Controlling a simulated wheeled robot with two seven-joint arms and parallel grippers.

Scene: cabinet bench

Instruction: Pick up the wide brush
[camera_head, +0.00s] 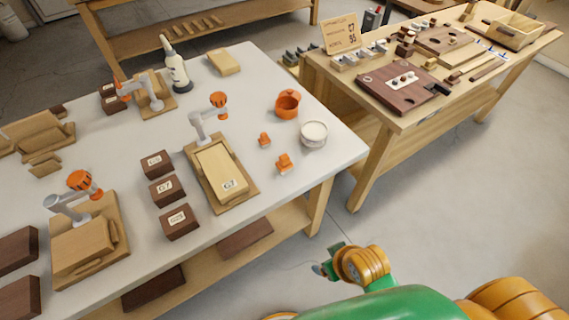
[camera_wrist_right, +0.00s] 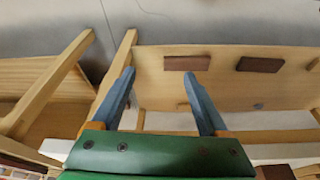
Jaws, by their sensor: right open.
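I cannot make out a wide brush for certain in either view. My right gripper (camera_head: 327,266) is low over the floor, in front of the white-topped bench's right end. In the right wrist view my right gripper (camera_wrist_right: 158,78) shows two blue fingers spread apart with nothing between them. The bench's wooden lower shelf (camera_wrist_right: 220,85) lies beyond the fingers. My left gripper is in neither view.
The white-topped bench (camera_head: 345,165) holds an orange pot (camera_head: 288,106), a round white-topped container (camera_head: 314,135), labelled dark blocks (camera_head: 163,190) and clamp fixtures on boards. A wooden bench (camera_head: 420,120) with tools stands at right. Open floor (camera_head: 440,200) lies in front of it.

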